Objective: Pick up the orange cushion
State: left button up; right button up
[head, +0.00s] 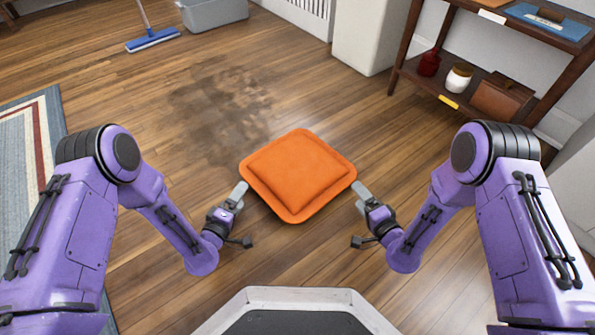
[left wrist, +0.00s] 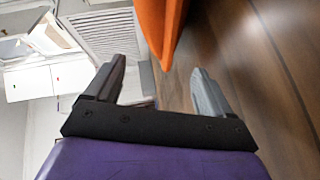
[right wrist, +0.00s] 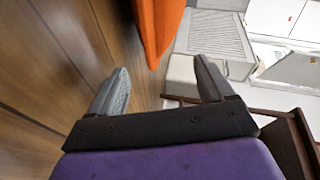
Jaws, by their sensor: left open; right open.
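The orange cushion (head: 298,174) is square with a raised middle and a flat rim. In the head view it is in the centre, turned corner-on to me, above the wood floor. My left gripper (head: 239,192) is at its left corner and my right gripper (head: 361,190) is at its right corner. Both are open. In the left wrist view the cushion's edge (left wrist: 162,25) reaches down toward the gap between the fingers (left wrist: 165,82). In the right wrist view its edge (right wrist: 155,28) does the same above the fingers (right wrist: 158,80). I cannot tell whether any finger touches it.
A dark stain (head: 215,110) marks the floor beyond the cushion. A blue mop (head: 152,40) and a grey bin (head: 212,12) are at the back left. A wooden shelf (head: 400,75) with jars stands at the right. A striped rug (head: 25,160) lies at the left.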

aim_at(256, 173)
pick_arm(q)
jog(key=x, duration=1)
jog(key=shift+w, duration=0.1)
pick_arm(e)
jog(key=x, duration=1)
jog(key=shift+w+a, duration=0.1)
pick_arm(q)
jog(key=c, duration=0.9)
pick_arm(e)
jog(key=c, duration=1)
